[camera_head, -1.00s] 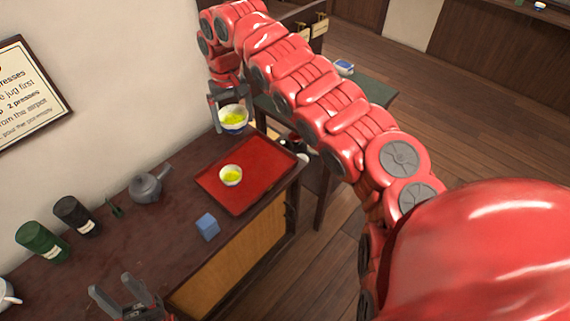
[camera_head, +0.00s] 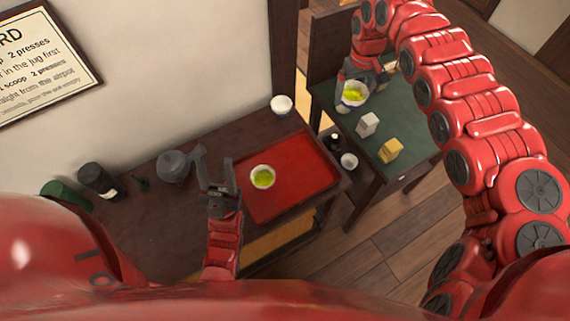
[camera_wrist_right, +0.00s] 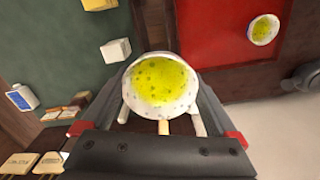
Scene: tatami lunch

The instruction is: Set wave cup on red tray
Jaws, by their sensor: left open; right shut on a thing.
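My right gripper (camera_head: 362,75) is shut on a round cup (camera_head: 353,93) of yellow-green tea. In the right wrist view the cup (camera_wrist_right: 160,82) sits upright between the two fingers, with small dark marks on its pale inner wall. In the head view it appears in front of the green table; its height is unclear. The red tray (camera_head: 305,150) lies on the dark counter, with a second cup of green tea (camera_head: 262,177) on its left part. I cannot make out a wave pattern on either cup. My left gripper (camera_head: 214,172) is open and empty by the tray's left edge.
The green table (camera_head: 390,105) bears a white block (camera_head: 367,124) and a yellow block (camera_head: 390,150). A white bowl (camera_head: 281,105) stands behind the tray. A grey teapot (camera_head: 174,166) and dark canisters (camera_head: 98,180) stand at left. The tray's right half is bare.

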